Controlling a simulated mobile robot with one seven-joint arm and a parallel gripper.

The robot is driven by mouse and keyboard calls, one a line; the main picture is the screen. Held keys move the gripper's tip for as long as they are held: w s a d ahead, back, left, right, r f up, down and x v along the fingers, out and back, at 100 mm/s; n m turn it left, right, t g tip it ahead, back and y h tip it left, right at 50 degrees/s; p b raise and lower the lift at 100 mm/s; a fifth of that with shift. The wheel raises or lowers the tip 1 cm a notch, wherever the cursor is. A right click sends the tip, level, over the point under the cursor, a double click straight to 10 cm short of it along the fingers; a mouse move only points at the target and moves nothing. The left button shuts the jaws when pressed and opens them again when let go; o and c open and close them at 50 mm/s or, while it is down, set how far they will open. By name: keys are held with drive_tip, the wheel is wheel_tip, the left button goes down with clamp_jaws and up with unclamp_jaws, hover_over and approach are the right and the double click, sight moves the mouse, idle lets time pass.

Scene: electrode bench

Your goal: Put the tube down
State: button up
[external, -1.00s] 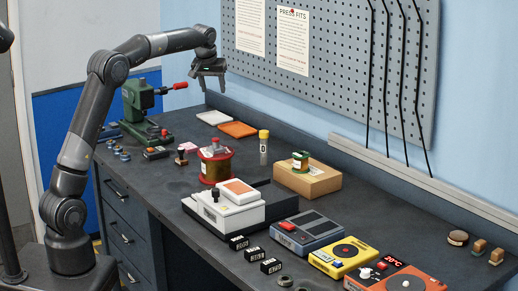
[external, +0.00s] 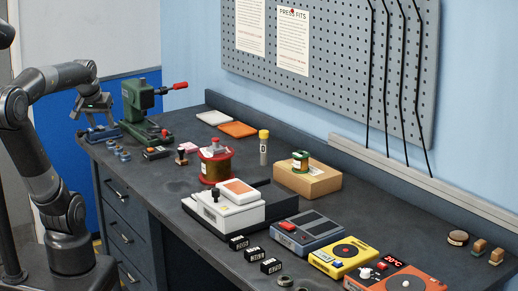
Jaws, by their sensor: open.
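A clear tube with a yellow cap (external: 264,147) stands upright on the dark bench (external: 185,205), between the large red-and-brown spool and the cardboard box. My gripper (external: 92,116) is open at the far left end of the bench, left of the green press, well away from the tube. I see nothing between its fingers, though they are small and dark here.
A green press (external: 140,105) with a red handle stands close to the right of my gripper. A red-and-brown spool (external: 215,168), a white device (external: 222,208) and a cardboard box (external: 307,180) surround the tube. Several coloured devices fill the right side.

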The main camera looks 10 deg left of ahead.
drive_tip(key=s+a+f, duration=0.1)
drive_tip(key=s+f, duration=0.3)
drive_tip(key=s, duration=0.2)
drive_tip(key=shift+a+f, duration=0.35)
